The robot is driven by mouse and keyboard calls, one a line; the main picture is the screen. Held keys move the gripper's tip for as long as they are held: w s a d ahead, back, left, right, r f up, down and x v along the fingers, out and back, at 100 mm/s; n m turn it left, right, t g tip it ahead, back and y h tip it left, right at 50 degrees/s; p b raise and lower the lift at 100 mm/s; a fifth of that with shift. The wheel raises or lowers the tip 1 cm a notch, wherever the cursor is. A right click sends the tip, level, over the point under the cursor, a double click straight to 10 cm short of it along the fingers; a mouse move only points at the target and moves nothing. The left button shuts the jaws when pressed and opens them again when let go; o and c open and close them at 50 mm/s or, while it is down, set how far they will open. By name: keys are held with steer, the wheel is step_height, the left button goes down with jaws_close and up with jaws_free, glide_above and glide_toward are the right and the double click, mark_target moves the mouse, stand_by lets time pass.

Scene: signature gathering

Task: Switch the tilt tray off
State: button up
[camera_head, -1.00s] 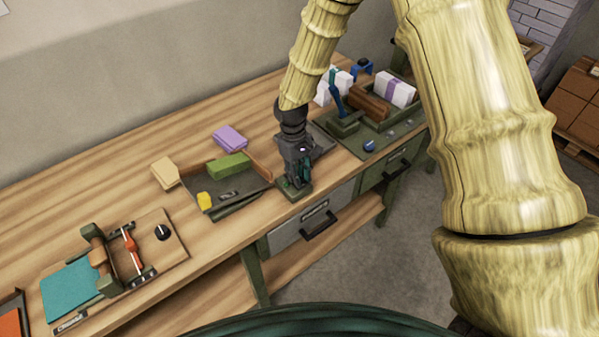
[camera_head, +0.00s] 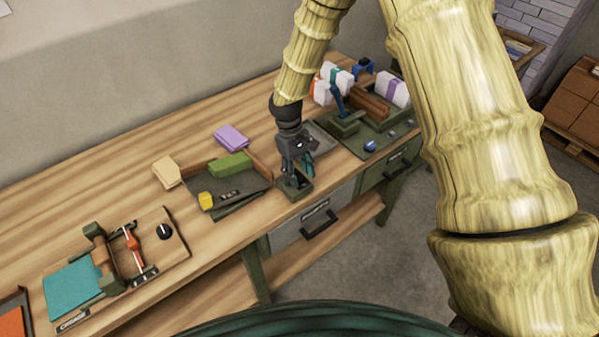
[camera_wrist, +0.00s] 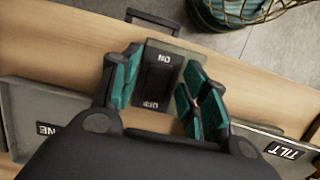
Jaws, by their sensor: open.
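The tilt tray (camera_head: 241,207) is a dark, slanted tray on the bench, holding a green block (camera_head: 231,165) and a yellow block (camera_head: 206,200). Its TILT label (camera_wrist: 287,150) shows at the lower right in the wrist view. A small switch box (camera_head: 296,191) stands beside it near the bench's front edge. In the wrist view its black rocker (camera_wrist: 155,78) carries ON at the far end and OFF at the near end. My gripper (camera_wrist: 160,92) is open and empty, its teal fingers either side of the rocker. I cannot tell which end is pressed, or whether the fingers touch the box.
A grey tray (camera_head: 322,139) lies just behind my gripper. A press-like board (camera_head: 178,245) stands at the left, and a green station with a blue lever (camera_head: 337,100) at the right. A drawer handle (camera_head: 320,224) juts out below the bench edge.

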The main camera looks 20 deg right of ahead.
steer(key=v, duration=1.2)
stand_by(0.4)
